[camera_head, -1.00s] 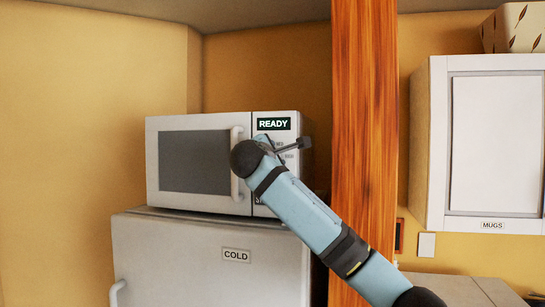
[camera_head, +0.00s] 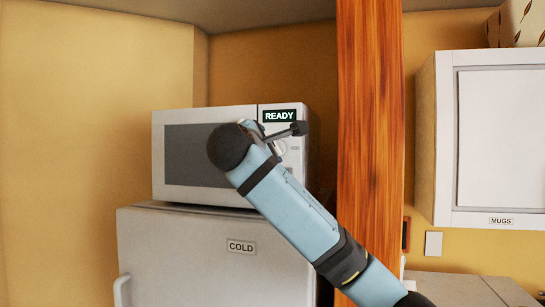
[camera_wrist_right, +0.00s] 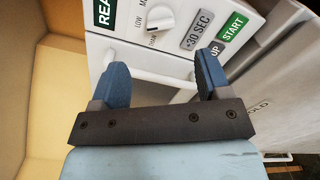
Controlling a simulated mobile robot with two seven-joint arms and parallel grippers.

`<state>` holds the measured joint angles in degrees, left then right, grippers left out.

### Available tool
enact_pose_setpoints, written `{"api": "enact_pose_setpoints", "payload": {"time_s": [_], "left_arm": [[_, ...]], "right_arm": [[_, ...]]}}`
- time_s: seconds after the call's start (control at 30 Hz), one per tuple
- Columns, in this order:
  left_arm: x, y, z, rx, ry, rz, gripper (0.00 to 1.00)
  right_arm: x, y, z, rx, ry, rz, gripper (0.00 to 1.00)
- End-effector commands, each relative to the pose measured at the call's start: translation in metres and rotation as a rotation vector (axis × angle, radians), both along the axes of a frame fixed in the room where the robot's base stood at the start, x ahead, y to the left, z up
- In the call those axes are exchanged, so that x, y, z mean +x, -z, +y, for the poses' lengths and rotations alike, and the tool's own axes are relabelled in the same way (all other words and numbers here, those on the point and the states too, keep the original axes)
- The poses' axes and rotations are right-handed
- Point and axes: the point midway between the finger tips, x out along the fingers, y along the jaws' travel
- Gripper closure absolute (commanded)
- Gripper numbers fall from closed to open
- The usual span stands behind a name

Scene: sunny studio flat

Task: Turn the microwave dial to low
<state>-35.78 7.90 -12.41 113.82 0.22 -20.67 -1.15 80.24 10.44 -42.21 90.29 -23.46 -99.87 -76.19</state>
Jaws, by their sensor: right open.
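The white microwave (camera_head: 227,113) stands on top of a white fridge, its dark door window partly behind my right arm. Its display (camera_head: 279,116) reads READY. In the right wrist view the pale dial (camera_wrist_right: 160,18) is near the top of the control panel, with LOW printed to its left. I cannot tell its exact setting. My right gripper (camera_wrist_right: 163,70) is open and empty, its two blue fingers apart and below the dial in the picture, not around it. In the head view my arm hides much of the panel. My left gripper is not in view.
The fridge (camera_head: 165,250) is marked COLD. A wooden post (camera_head: 369,120) rises just right of the microwave, close behind my arm. A wall cabinet (camera_head: 505,140) marked MUGS hangs farther right. The panel's +30 SEC (camera_wrist_right: 197,30) and START (camera_wrist_right: 232,27) buttons lie beside the dial.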

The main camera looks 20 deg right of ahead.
Motion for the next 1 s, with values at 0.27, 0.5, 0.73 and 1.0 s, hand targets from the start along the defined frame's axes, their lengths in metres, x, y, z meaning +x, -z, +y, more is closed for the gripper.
{"api": "enact_pose_setpoints", "payload": {"time_s": [0.27,0.5,0.73,1.0], "left_arm": [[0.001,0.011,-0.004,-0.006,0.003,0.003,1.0],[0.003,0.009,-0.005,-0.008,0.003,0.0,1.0],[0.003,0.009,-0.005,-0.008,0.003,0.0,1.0],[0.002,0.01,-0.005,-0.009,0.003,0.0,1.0]], "right_arm": [[-0.028,0.0,0.019,0.0,-0.001,0.0,0.3],[-0.03,0.0,0.02,0.0,0.0,0.0,0.3],[-0.03,0.0,0.02,0.0,0.0,0.0,0.3],[-0.003,0.069,0.024,0.073,-0.085,0.034,0.3]]}}
